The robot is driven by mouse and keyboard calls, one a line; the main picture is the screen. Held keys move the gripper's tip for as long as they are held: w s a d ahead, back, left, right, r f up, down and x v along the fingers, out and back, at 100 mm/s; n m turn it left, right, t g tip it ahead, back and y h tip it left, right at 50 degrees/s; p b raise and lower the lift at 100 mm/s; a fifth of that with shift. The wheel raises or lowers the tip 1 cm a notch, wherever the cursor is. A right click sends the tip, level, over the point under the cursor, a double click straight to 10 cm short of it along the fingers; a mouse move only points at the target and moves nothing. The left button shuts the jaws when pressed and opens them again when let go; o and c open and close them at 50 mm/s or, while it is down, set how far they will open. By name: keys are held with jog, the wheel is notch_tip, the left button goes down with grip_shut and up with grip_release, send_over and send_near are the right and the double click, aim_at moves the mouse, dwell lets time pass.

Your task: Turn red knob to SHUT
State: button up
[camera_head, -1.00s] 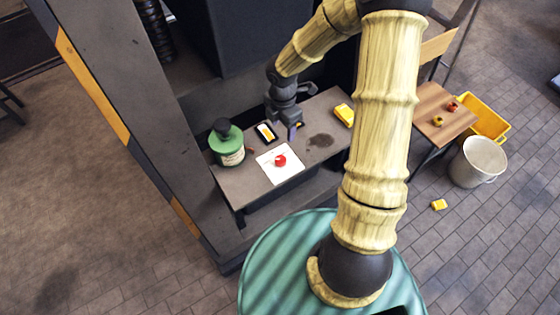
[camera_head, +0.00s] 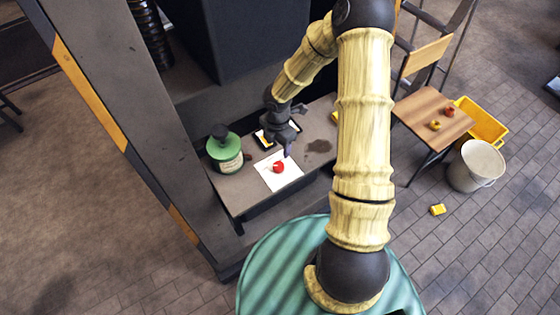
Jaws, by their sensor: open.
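The red knob (camera_head: 278,167) sits on a white square plate (camera_head: 268,181) on the grey bench. A thin pale pointer shows at its left side; I cannot read any SHUT mark at this size. My gripper (camera_head: 287,152) hangs just above and to the right of the knob, at the upper edge of the plate. It is open and empty, and appears apart from the knob. My arm comes down from the upper right.
A grey pillar (camera_head: 120,115) rises at left.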

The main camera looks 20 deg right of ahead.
aim_at(278, 165)
jog(key=f, duration=0.9)
jog(key=shift+s+a, duration=0.2)
jog(key=shift+a, duration=0.1)
jog(key=shift+d+f, duration=0.25)
jog(key=shift+f, duration=0.5)
